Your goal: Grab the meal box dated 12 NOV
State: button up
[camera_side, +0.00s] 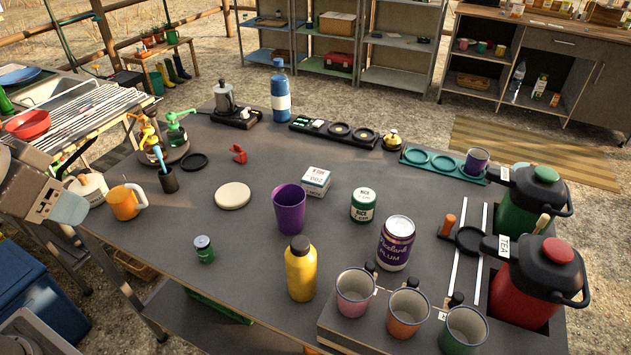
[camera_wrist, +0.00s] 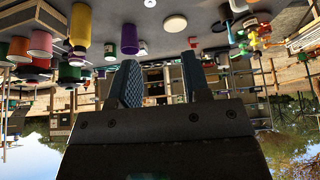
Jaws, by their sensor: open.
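A small white box (camera_side: 316,181) with dark print stands on the grey table, behind and right of the purple tumbler (camera_side: 289,208). Its print is too small to read as a date. It is the only carton-like box I see on the tabletop. My gripper (camera_side: 70,206) is at the far left of the side view, well away from the box. In the wrist view its two fingers (camera_wrist: 158,78) stand apart with nothing between them.
A yellow bottle (camera_side: 300,270), a green-and-white tin (camera_side: 363,205), a plum can (camera_side: 396,243) and a round white disc (camera_side: 233,196) surround the box. An orange mug (camera_side: 124,203) and a small green can (camera_side: 204,249) are nearer my gripper. The left-front tabletop is mostly clear.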

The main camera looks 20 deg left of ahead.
jog(key=o, duration=1)
jog(key=shift+c, duration=0.2)
jog(key=w+d+r+m, duration=0.2)
jog(key=w+r+m, duration=0.2)
jog(key=w+m, duration=0.6)
jog(key=m+g, duration=0.1)
jog(key=m, duration=2.5)
send_over(313, 180)
jog(key=s, duration=0.2)
notch_tip(313, 180, down, 24)
jog(key=shift+n, duration=0.3)
jog(key=shift+x, duration=2.95)
